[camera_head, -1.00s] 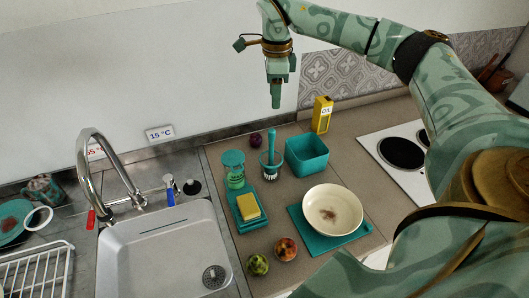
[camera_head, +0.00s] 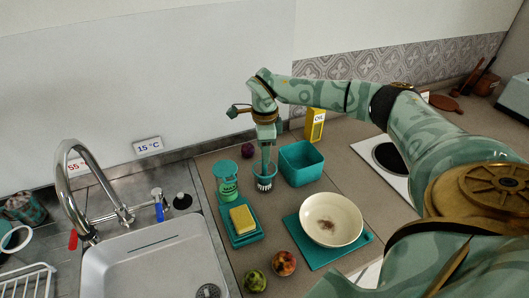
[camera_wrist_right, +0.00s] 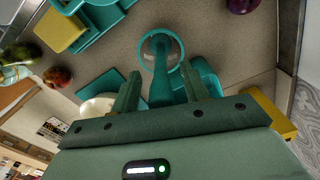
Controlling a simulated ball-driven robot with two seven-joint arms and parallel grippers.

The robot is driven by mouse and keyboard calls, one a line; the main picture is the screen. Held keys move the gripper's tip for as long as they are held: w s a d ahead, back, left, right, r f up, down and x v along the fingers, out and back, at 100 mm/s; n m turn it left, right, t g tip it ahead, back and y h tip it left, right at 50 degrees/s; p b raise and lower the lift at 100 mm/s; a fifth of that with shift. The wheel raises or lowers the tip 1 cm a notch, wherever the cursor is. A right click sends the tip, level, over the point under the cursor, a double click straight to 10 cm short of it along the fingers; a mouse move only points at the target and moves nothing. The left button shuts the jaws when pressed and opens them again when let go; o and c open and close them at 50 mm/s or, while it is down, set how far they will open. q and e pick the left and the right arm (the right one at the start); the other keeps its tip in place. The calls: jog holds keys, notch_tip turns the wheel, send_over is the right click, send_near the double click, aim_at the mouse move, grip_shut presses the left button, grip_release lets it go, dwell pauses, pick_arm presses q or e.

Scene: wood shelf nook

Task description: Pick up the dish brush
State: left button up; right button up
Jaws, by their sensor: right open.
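The dish brush (camera_head: 264,168) has a teal handle and stands upright in a small clear cup (camera_head: 264,184) on the brown counter. My right gripper (camera_head: 266,145) is over the cup, pointing down at the handle's upper part. In the right wrist view the brush handle (camera_wrist_right: 160,88) runs between the two fingers of my right gripper (camera_wrist_right: 160,92), which are apart with gaps on both sides. The brush head is down in the cup (camera_wrist_right: 160,42), mostly hidden. My left gripper is not in view.
A teal bin (camera_head: 303,164) stands close on the right of the cup, a teal-lidded jar (camera_head: 227,184) on its left. A yellow sponge (camera_head: 242,218) lies on a teal tray in front. A yellow oil box (camera_head: 315,125) stands behind. A cream bowl (camera_head: 331,219) sits front right.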

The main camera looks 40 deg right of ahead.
jog(key=shift+w+f, duration=0.1)
jog(key=shift+f, duration=0.65)
jog(key=shift+r, duration=0.1)
grip_shut()
